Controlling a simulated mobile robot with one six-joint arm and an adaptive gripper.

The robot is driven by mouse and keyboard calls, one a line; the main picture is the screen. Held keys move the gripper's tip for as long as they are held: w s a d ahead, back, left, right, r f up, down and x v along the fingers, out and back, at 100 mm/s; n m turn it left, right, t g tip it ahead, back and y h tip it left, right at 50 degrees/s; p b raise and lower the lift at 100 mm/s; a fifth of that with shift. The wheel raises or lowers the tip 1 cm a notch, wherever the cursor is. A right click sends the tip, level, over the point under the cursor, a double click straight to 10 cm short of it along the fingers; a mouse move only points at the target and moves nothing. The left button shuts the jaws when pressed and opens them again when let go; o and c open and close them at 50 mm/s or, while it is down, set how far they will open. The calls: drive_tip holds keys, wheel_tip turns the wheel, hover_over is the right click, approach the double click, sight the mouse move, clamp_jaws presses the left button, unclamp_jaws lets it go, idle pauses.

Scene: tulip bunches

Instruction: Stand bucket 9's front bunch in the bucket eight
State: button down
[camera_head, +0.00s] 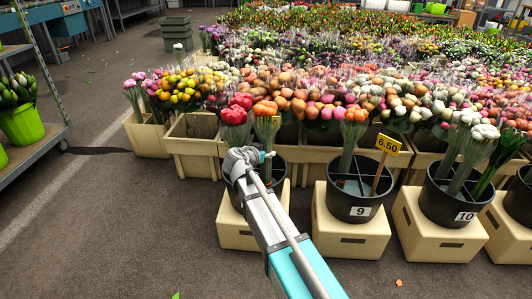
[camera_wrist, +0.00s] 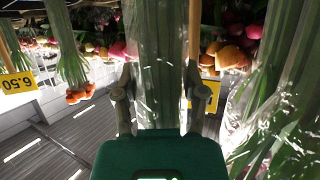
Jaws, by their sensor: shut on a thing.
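My gripper (camera_head: 266,157) is shut around the stems of an orange tulip bunch (camera_head: 266,110), above a black bucket (camera_head: 279,178) left of bucket 9. That bucket's number is hidden by my arm; its place suggests bucket eight. The bunch looks upright. Its lower stems are hidden, so I cannot tell how deep they reach. In the wrist view the stems (camera_wrist: 157,60) fill the space between the fingers (camera_wrist: 160,98). A red bunch (camera_head: 236,117) stands close on the left. Bucket 9 (camera_head: 352,204) holds another orange bunch (camera_head: 354,122) towards its back.
A 6.50 sign (camera_head: 388,145) on a stick stands in bucket 9, and another yellow sign (camera_wrist: 207,91) stands close to the held bunch. Bucket 10 (camera_head: 447,203) is at the right. Crates of tulips (camera_head: 196,148) crowd behind. The floor (camera_head: 120,230) at front left is clear.

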sight(263, 165)
drive_tip(key=shift+f+b, duration=2)
drive_tip(key=shift+f, duration=0.25)
drive_tip(key=shift+f+b, duration=0.6)
drive_tip(key=shift+c, duration=0.4)
unclamp_jaws()
drive_tip(key=shift+o, duration=0.4)
drive_tip(key=shift+r, duration=0.1)
drive_tip(key=shift+p+v, duration=1.35)
drive_tip(key=shift+v, duration=2.1)
